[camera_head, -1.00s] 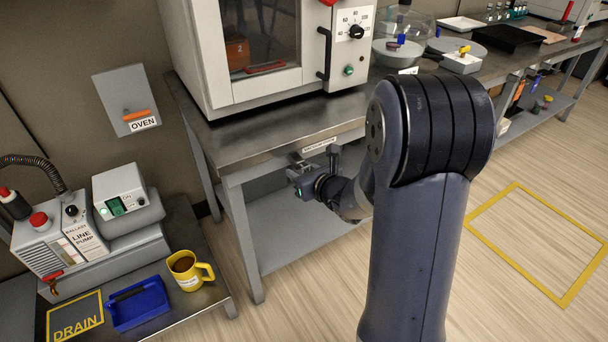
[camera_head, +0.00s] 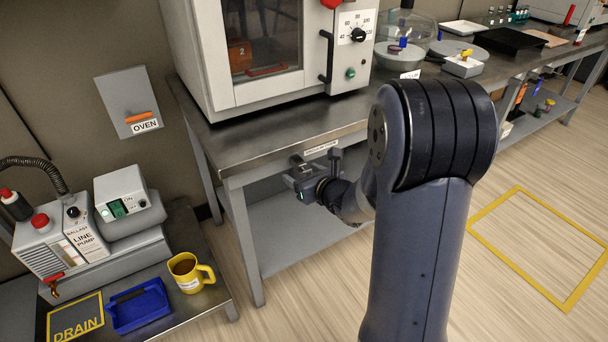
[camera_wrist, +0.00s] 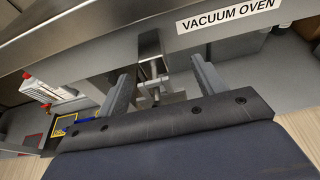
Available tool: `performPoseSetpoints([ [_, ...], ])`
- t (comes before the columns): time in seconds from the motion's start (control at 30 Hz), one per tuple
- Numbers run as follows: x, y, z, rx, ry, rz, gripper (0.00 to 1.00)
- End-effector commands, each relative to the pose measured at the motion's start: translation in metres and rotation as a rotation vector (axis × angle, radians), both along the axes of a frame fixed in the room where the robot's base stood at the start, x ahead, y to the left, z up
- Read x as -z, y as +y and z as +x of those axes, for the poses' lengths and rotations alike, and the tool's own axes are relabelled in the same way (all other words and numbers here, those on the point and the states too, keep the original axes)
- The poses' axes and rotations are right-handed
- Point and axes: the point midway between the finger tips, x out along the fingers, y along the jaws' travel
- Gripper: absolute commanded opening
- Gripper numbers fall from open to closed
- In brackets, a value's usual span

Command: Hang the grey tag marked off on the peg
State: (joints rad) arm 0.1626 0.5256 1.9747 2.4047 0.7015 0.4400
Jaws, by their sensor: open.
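My gripper (camera_head: 308,168) is at the front edge of the steel bench, just below the vacuum oven label. In the wrist view its two fingers stand wide apart, and my gripper (camera_wrist: 161,68) is open. One may be the peg, but I cannot tell for sure. I cannot make out a grey tag marked off in either view. My arm and gripper hide part of the area under the bench edge.
The vacuum oven (camera_head: 262,85) stands on the steel bench (camera_head: 235,140). At the lower left, a low table holds a line pump (camera_head: 60,240), a blue tray (camera_head: 140,306) and a yellow mug (camera_head: 188,272). Floor inside the yellow outline (camera_head: 540,245) is clear.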

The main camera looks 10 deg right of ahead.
Motion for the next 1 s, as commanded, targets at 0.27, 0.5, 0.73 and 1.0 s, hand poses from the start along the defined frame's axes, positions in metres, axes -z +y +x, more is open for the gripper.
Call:
performPoseSetpoints([
  [0.27, -0.002, -0.001, -0.003, 0.001, 0.000, 0.000, 0.66],
  [0.5, -0.016, -0.014, -0.038, 0.004, -0.001, -0.001, 0.66],
  [0.73, -0.030, -0.026, -0.078, 0.004, -0.001, 0.000, 0.66],
  [1.0, -0.035, -0.032, -0.097, 0.001, 0.000, 0.000, 0.66],
])
